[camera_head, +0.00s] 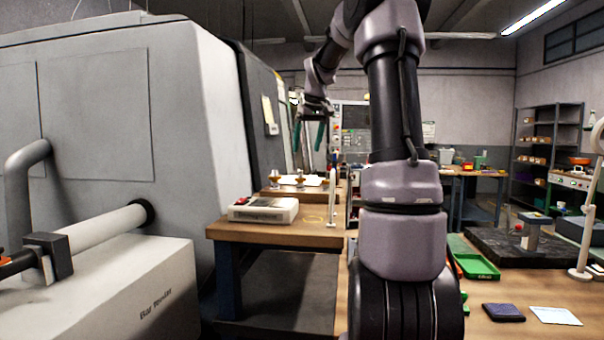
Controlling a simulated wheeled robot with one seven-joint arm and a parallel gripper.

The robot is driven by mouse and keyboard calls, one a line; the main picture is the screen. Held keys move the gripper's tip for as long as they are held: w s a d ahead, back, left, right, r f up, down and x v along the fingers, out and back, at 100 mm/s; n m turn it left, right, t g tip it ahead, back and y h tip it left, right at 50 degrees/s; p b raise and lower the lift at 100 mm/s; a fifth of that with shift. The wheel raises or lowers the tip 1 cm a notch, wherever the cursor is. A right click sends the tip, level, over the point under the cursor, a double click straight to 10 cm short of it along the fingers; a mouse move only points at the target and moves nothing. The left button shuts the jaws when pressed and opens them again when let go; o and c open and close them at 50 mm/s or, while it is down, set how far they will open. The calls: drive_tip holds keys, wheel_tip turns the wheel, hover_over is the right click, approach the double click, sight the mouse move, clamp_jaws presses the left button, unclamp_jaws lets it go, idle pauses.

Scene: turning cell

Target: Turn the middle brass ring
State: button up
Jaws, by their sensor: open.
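Several small brass-coloured fittings stand in a row on a low wooden board at the far end of the bench. The middle brass ring (300,180) appears to be the centre one, but it is too small to make out clearly. A similar fitting (274,178) stands to its left. The right end of the row is hard to make out. My gripper (308,148) hangs above the row with its two dark green fingers pointing down. It is open and looks empty, with a visible gap down to the fittings.
A grey device with a red-marked panel (263,209) sits on the wooden bench (290,233) in front of the board. A thin white stand (332,210) rises at the bench's right. A large grey machine (120,110) walls off the left. A green tray (473,262) lies at right.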

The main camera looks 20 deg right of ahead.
sight(302, 174)
drive_tip(key=x, duration=1)
drive_tip(key=shift+w+f, duration=0.15)
drive_tip(key=shift+f, duration=0.05)
clamp_jaws()
